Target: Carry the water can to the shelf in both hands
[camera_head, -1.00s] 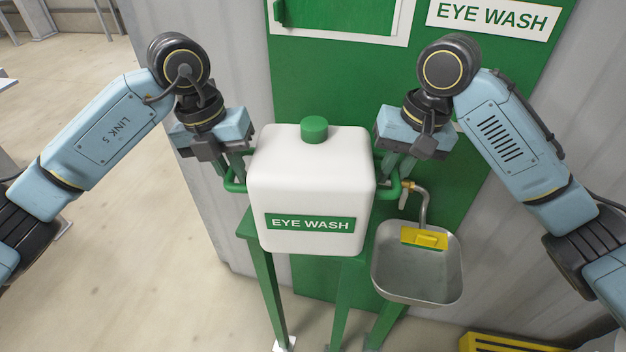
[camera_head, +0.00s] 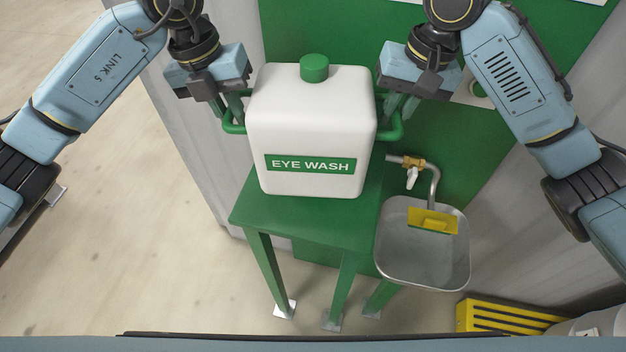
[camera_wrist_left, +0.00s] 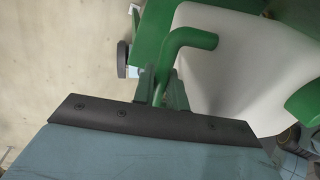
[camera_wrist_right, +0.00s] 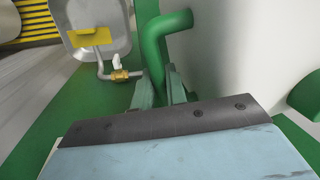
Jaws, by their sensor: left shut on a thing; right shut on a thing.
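The water can (camera_head: 310,120) is a white block with a green cap and an EYE WASH label, upright between my grippers in the head view. My left gripper (camera_head: 235,106) is shut on its left green handle (camera_head: 230,125). My right gripper (camera_head: 396,106) is shut on its right green handle (camera_head: 396,130). The handles also show in the left wrist view (camera_wrist_left: 190,38) and the right wrist view (camera_wrist_right: 165,25). The green shelf (camera_head: 300,220) is a stand with legs; its bare front top shows below the can. I cannot tell whether the can touches it.
A metal basin (camera_head: 395,255) with a yellow piece (camera_head: 433,221) in it sits right of the shelf, under a brass tap (camera_head: 412,163). A green panel (camera_head: 450,155) stands behind. A yellow slatted box (camera_head: 505,318) is on the floor at lower right.

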